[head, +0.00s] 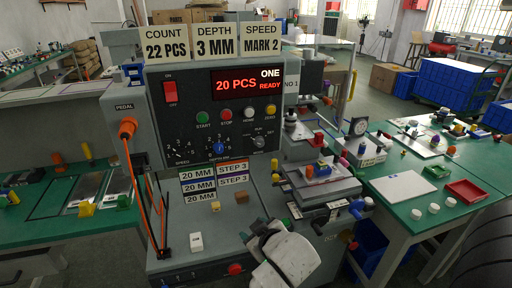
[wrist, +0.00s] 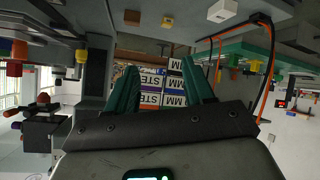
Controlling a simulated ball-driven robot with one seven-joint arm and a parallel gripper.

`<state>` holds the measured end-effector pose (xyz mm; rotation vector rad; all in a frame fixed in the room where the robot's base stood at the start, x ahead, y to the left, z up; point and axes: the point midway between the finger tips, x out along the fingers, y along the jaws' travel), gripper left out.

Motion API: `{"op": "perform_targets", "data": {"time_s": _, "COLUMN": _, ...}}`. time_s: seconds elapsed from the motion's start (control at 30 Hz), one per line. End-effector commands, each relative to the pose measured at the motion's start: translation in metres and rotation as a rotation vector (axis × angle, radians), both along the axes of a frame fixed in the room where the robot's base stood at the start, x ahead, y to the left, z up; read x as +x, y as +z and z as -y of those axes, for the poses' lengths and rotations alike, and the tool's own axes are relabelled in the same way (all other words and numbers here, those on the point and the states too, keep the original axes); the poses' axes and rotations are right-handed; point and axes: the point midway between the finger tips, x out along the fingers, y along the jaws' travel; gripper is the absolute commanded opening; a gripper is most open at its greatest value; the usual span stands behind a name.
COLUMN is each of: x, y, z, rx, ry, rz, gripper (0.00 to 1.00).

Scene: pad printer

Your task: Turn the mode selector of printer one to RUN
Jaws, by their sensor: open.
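Printer one (head: 155,110) is a grey machine whose red display reads "20 PCS", "ONE" and "READY". Its mode selector is a small grey round knob (head: 259,142) at the lower right of the front panel, with tiny lettering above it; its setting is too small to read. My gripper (head: 256,228), with green fingers, is below the panel and to the front, well apart from the knob. In the wrist view my gripper (wrist: 159,66) is open, with nothing held between its fingers. I cannot make out the selector in the wrist view.
A blue depth knob (head: 219,148) and a speed dial (head: 178,151) sit left of the selector. Coloured buttons are above it. Label plates (head: 198,186) stand below. An orange cable (head: 133,175) hangs at left. A slide table with fixtures (head: 325,185) is at right.

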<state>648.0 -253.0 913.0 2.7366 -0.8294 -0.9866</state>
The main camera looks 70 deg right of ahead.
Motion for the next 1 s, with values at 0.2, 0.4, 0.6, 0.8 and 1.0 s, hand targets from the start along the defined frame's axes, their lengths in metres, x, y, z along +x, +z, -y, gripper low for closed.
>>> {"op": "perform_targets", "data": {"time_s": 0.2, "x": -0.002, "y": 0.094, "z": 0.073, "rx": -0.304, "ry": -0.105, "rz": 0.238, "gripper": 0.53}}
{"op": "perform_targets", "data": {"time_s": 0.4, "x": -0.011, "y": 0.141, "z": 0.098, "rx": -0.474, "ry": -0.132, "rz": 0.335, "gripper": 0.53}}
{"op": "perform_targets", "data": {"time_s": 0.6, "x": -0.003, "y": 0.148, "z": 0.110, "rx": -0.495, "ry": -0.132, "rz": 0.346, "gripper": 0.53}}
{"op": "perform_targets", "data": {"time_s": 0.8, "x": 0.020, "y": 0.149, "z": 0.136, "rx": -0.493, "ry": -0.132, "rz": 0.346, "gripper": 0.53}}
{"op": "perform_targets", "data": {"time_s": 1.0, "x": 0.042, "y": 0.148, "z": 0.162, "rx": -0.492, "ry": -0.132, "rz": 0.345, "gripper": 0.53}}
